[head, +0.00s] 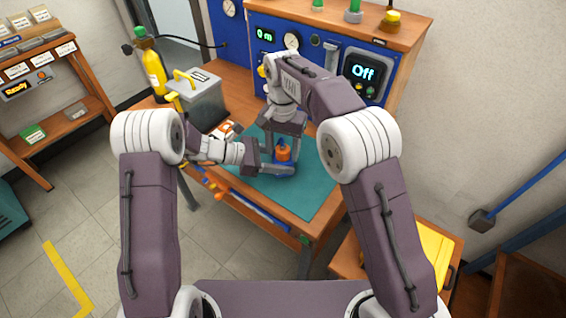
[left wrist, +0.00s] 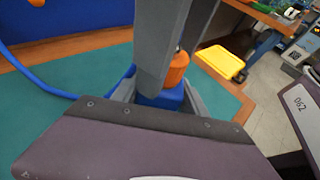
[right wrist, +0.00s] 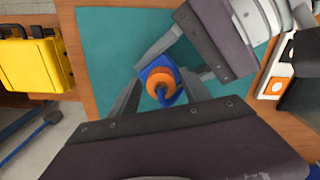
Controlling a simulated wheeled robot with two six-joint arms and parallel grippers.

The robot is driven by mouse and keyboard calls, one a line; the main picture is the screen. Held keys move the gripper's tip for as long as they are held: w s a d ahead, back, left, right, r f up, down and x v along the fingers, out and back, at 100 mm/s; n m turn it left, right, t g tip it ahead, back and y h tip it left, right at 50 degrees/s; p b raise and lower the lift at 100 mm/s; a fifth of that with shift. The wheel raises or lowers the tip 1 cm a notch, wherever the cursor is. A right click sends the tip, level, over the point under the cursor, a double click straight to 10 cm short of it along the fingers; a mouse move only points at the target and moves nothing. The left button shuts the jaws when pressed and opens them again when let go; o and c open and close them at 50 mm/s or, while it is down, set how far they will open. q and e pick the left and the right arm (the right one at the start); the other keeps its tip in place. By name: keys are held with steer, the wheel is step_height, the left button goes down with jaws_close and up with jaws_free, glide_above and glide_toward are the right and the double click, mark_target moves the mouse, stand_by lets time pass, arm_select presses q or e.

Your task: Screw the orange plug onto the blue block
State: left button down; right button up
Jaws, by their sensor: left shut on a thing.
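The blue block (head: 283,169) stands at the mat's middle, and my left gripper (head: 270,166) is shut on it from the left. It also shows in the left wrist view (left wrist: 163,98). The orange plug (head: 283,154) sits upright on top of the block; I cannot tell how far it is threaded.
The teal mat (head: 318,182) is clear right of the block. A grey case (head: 200,100) with yellow handle and a yellow bottle (head: 152,66) stand back left. The blue panel (head: 330,50) rises behind. A blue hose (left wrist: 45,88) runs across the mat.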

step_height(320, 180, up, 8)
steer(key=shift+f, duration=0.25)
arm_select(q)
steer(key=c, duration=0.5)
jaws_free()
steer(key=p+v, duration=0.1)
steer(key=v, duration=0.8)
steer(key=shift+s, duration=0.1)
arm_select(e)
steer(key=shift+r, duration=0.5)
